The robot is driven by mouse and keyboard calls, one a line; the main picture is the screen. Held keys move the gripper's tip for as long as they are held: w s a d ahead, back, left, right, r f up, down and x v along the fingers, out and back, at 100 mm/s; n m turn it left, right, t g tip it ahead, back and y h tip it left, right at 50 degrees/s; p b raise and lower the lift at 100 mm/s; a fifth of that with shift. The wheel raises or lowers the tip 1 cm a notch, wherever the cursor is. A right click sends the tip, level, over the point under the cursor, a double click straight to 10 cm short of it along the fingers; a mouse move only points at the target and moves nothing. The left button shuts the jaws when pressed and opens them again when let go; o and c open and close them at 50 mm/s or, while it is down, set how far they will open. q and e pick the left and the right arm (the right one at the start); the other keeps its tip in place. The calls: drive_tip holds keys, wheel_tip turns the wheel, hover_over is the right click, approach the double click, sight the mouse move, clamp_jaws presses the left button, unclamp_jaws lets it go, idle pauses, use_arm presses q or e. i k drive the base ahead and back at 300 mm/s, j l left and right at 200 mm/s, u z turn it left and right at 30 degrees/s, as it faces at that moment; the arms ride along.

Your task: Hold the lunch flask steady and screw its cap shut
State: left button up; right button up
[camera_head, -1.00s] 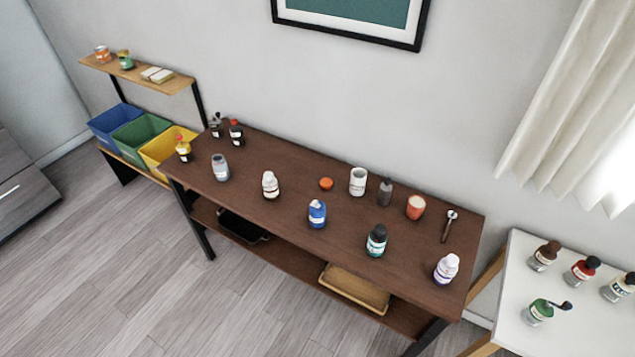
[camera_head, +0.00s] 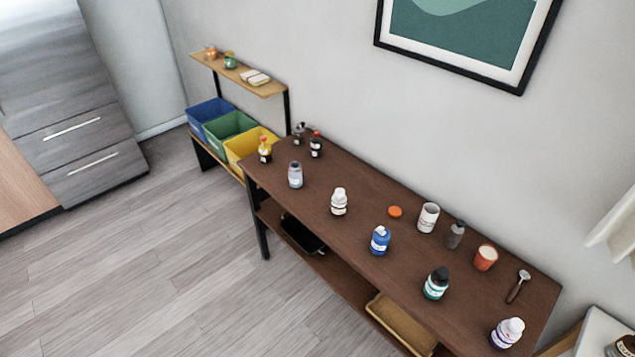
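A small orange disc (camera_head: 395,211), which looks like a loose screw cap, lies on the dark brown table (camera_head: 365,185). Just right of it an upright white cylinder (camera_head: 428,217) with a label stands apart from the disc. An orange cup-like container (camera_head: 485,257) stands farther right. I cannot tell for sure which container is the lunch flask. Neither of my grippers is in view.
A grey jar (camera_head: 295,175), a white bottle (camera_head: 339,201), a blue bottle (camera_head: 380,240), a teal bottle (camera_head: 436,283) and a white bottle (camera_head: 507,332) line the front. A scoop-like tool (camera_head: 518,286) lies right. Coloured bins stand left; the near floor (camera_head: 170,270) is clear.

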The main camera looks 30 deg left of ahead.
sight(295, 172)
drive_tip(key=z, duration=1.4)
drive_tip(key=k+j+z, duration=0.1)
drive_tip(key=z, duration=0.15)
drive_tip(key=k+j, duration=0.2)
drive_tip(key=j, duration=0.15)
drive_tip(key=k+j, duration=0.25)
drive_tip(key=j, duration=0.15)
drive_tip(key=k+j, duration=0.2)
drive_tip(key=j, duration=0.15)
drive_tip(key=k+j, duration=0.25)
drive_tip(key=j, duration=0.15)
